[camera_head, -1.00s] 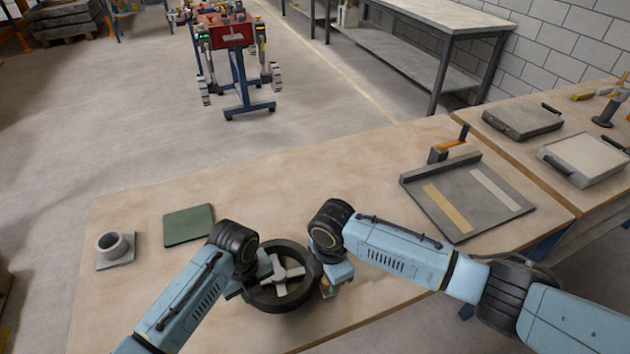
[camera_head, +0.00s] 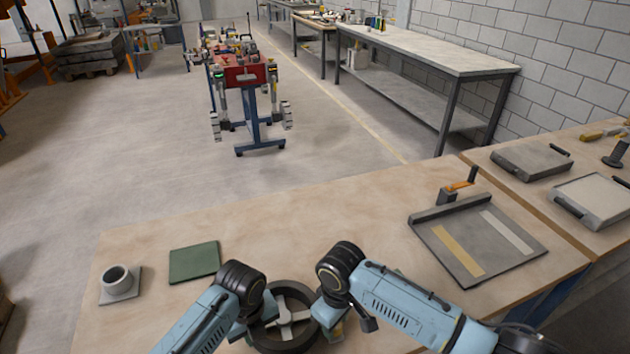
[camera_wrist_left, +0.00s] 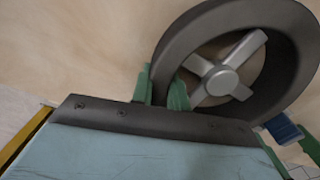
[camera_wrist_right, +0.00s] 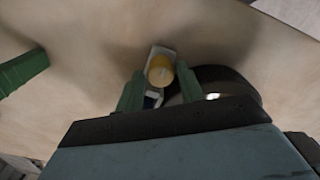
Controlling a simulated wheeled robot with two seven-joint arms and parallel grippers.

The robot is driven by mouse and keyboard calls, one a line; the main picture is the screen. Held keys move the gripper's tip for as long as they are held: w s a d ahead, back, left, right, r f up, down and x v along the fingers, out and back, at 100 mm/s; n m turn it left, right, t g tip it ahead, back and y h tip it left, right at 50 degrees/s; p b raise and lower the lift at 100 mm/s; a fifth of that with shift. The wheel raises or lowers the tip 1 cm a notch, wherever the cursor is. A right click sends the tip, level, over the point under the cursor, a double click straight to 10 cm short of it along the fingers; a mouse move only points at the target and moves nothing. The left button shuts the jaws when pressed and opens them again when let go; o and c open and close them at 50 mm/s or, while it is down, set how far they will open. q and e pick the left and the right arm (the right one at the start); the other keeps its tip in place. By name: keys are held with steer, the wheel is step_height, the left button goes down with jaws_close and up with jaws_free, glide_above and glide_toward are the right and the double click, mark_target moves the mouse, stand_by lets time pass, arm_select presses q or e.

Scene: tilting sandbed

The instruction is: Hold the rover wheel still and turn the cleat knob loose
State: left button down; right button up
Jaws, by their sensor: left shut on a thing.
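The rover wheel (camera_head: 264,342), a dark ring with a grey spoked hub (camera_head: 292,317), lies flat near the table's front edge. It fills the upper right of the left wrist view (camera_wrist_left: 167,55). My left gripper (camera_wrist_left: 163,88) is shut on its rim, one green finger inside and one outside. My right gripper (camera_wrist_right: 159,90) is at the wheel's right side, its green fingers apart. Between and beyond them show a yellow round knob (camera_wrist_right: 160,70) on a pale plate and a blue part (camera_wrist_left: 283,130). I cannot tell whether the fingers touch these.
A green mat (camera_head: 194,263) and a grey flanged cup (camera_head: 117,281) sit left on the table. A grey tray with two strips (camera_head: 440,258) lies right. The table's middle is clear. A red rover (camera_head: 240,76) stands on a blue stand beyond.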

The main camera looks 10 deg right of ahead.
steer(key=m, duration=0.4)
steer(key=shift+m, duration=0.4)
steer(key=m, duration=0.5)
steer(key=shift+m, duration=0.3)
step_height(320, 180, up, 12)
steer(key=w+a+r+n+t+y, duration=0.1)
steer(key=w+r+n+t, duration=0.2)
steer(key=w+r+t, duration=0.3)
steer(key=w+a+r+n+t+y, duration=0.1)
steer(key=w+r+n+t, duration=0.2)
steer(key=w, duration=0.9)
step_height(320, 180, up, 3)
steer(key=t, duration=0.4)
steer(key=shift+w+a+y, duration=0.25)
steer(key=shift+a+y, duration=0.05)
arm_select(q)
steer(key=c, duration=1.3)
jaws_free()
